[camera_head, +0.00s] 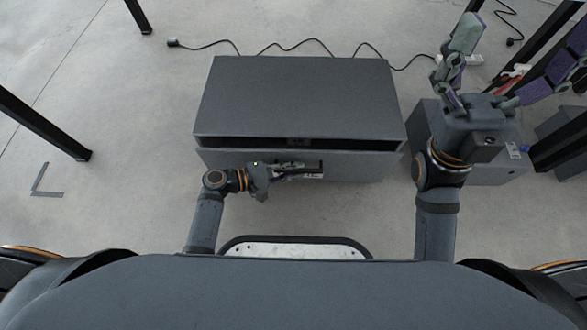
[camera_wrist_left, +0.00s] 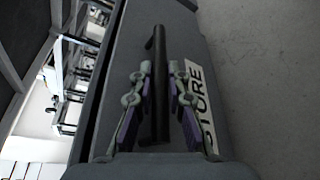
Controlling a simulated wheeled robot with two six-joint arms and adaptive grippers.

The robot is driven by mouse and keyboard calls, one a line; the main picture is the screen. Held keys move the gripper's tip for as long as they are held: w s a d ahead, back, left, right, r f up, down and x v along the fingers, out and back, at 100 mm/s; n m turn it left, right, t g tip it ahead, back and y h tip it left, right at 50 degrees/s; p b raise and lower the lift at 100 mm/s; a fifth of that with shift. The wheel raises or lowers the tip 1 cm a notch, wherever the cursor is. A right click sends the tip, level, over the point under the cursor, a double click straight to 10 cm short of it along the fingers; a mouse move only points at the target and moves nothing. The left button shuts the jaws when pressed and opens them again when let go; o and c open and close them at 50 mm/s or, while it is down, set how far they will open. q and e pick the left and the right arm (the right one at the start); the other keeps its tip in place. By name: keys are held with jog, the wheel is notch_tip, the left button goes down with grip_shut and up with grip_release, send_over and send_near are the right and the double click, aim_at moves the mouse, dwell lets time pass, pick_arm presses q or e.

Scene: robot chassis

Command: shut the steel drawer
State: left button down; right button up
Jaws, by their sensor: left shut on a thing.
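The steel drawer is a grey front panel (camera_head: 350,168) on a grey cabinet (camera_head: 300,95), pulled out a little, with a dark gap along its top edge. Its dark bar handle (camera_wrist_left: 158,50) runs between the fingers of my left gripper (camera_wrist_left: 160,85) in the left wrist view. My left gripper (camera_head: 293,170) is shut on this handle at the drawer front, covering part of it in the head view. A white label reading "STORE" (camera_wrist_left: 201,105) is beside the handle, partly hidden. My right gripper (camera_head: 515,60) is raised at the right, away from the drawer, with its fingers spread and nothing between them.
A grey box (camera_head: 430,125) stands just right of the cabinet, below my right arm. Black cables (camera_head: 290,45) lie on the floor behind the cabinet. Dark posts (camera_head: 45,125) stand at the left and right. The concrete floor (camera_head: 120,110) left of the cabinet is clear.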

aim_at(294, 157)
pick_arm(q)
jog(key=w, duration=0.3)
jog(key=shift+w+b, duration=0.3)
jog(key=shift+w, duration=0.5)
jog(key=c, duration=1.6)
grip_release()
